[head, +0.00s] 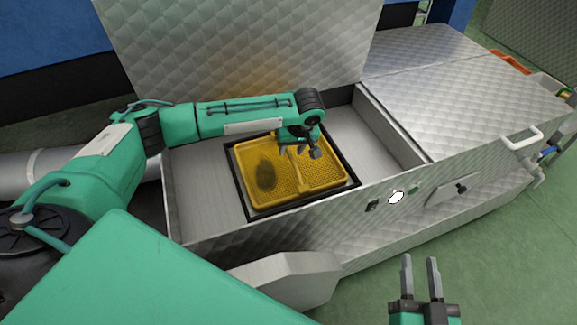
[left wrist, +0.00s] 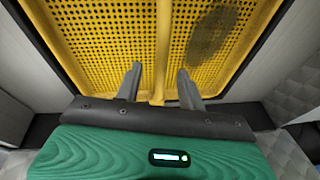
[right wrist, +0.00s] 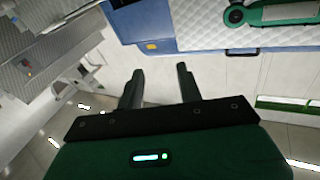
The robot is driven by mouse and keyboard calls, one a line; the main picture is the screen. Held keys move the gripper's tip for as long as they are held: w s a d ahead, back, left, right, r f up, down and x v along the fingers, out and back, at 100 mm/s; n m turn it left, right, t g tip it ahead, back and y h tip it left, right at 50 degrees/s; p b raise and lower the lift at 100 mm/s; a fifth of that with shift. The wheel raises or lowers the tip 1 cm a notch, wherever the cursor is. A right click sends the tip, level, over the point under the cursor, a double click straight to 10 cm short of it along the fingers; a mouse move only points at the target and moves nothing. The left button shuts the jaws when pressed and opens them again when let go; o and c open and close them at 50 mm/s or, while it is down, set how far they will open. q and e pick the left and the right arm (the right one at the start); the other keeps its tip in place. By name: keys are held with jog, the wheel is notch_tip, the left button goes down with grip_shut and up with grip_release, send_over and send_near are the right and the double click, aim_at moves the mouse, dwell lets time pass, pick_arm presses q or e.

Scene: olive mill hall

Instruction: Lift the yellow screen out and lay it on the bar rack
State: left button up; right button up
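The yellow screen (head: 293,183) is a perforated tray with a raised rim, a middle bar and a dark stain on one side. It lies in a black frame (head: 250,203) inside the open metal trough. My left gripper (head: 299,150) is over the screen near its far side. In the left wrist view the open fingers (left wrist: 159,84) stand either side of the yellow middle bar; I cannot tell whether they touch it. My right gripper (head: 420,263) is open and empty in front of the machine; it also shows in the right wrist view (right wrist: 158,85). I cannot make out the bar rack.
The metal trough's front wall (head: 318,200) rises between the screen and my right gripper. A raised quilted metal lid (head: 240,45) stands behind the trough. A closed metal cover (head: 470,95) with a white handle (head: 523,138) lies to the right. Green floor is open at the lower right.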

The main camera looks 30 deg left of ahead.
aim_at(289, 152)
pick_arm(q)
jog(key=shift+a+f, duration=0.15)
jog(key=shift+f, duration=0.2)
jog(key=b+x, duration=0.2)
jog(key=x, duration=0.2)
jog(key=shift+w+a+f, duration=0.1)
jog(key=shift+a, duration=0.1)
jog(key=shift+f, duration=0.15)
pick_arm(e)
jog(key=d+r+t, duration=0.3)
jog(key=r+t, duration=0.3)
jog(key=r, duration=0.3)
jog(key=shift+w+r+y, duration=0.15)
jog(key=shift+r+y, duration=0.15)
jog(key=shift+r, duration=0.1)
pick_arm(q)
grip_shut()
